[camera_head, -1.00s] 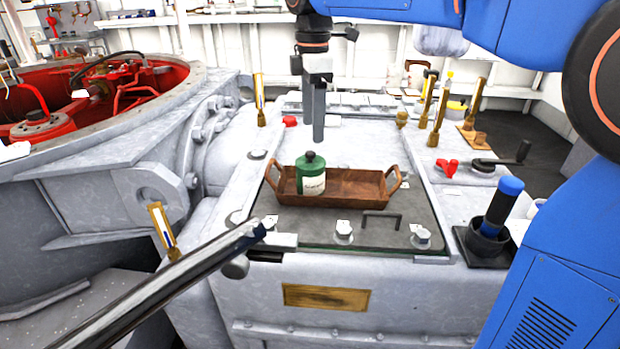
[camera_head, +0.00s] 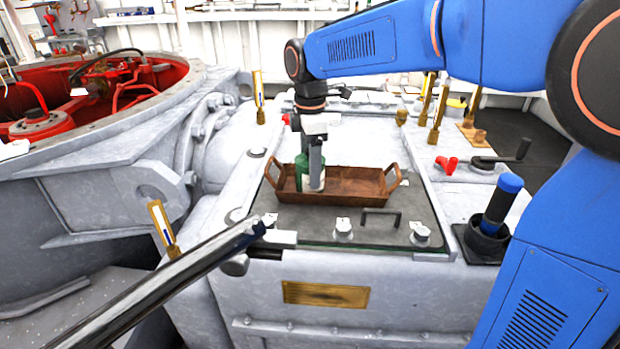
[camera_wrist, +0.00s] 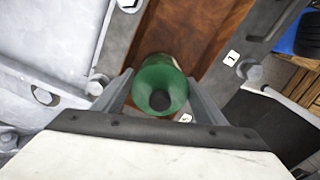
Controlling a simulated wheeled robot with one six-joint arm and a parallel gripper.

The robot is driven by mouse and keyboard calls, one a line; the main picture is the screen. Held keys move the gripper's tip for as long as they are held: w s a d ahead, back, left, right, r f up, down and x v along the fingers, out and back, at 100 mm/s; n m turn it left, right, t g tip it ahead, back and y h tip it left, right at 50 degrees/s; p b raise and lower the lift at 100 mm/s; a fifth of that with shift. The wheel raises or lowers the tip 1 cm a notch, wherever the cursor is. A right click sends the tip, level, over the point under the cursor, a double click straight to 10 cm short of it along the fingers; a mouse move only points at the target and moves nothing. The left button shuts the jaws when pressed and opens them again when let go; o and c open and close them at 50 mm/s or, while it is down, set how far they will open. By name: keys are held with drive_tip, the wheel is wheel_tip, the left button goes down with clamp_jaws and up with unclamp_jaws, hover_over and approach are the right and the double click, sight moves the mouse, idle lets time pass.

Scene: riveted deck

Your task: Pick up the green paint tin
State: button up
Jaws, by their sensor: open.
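The green paint tin (camera_head: 302,172) stands upright in the left end of a brown wooden tray (camera_head: 352,188) with two handles. My gripper (camera_head: 315,185) is lowered at the tin and partly hides it in the head view. In the wrist view the tin (camera_wrist: 158,86) shows from above with its dark knob, and my open gripper (camera_wrist: 160,92) has one finger on each side of it. I cannot tell whether either finger touches the tin. The tray also shows in the wrist view (camera_wrist: 190,30).
The tray sits on a dark mat (camera_head: 330,222) on the grey riveted housing. A blue-topped handle (camera_head: 500,205) stands at the right, brass levers (camera_head: 438,115) behind it. A metal bar (camera_head: 165,290) crosses the front left. A red-lined round opening (camera_head: 80,95) lies at the left.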

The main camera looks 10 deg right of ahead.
drive_tip(key=shift+f, duration=0.7)
drive_tip(key=shift+c, duration=0.6)
drive_tip(key=c, duration=1.2)
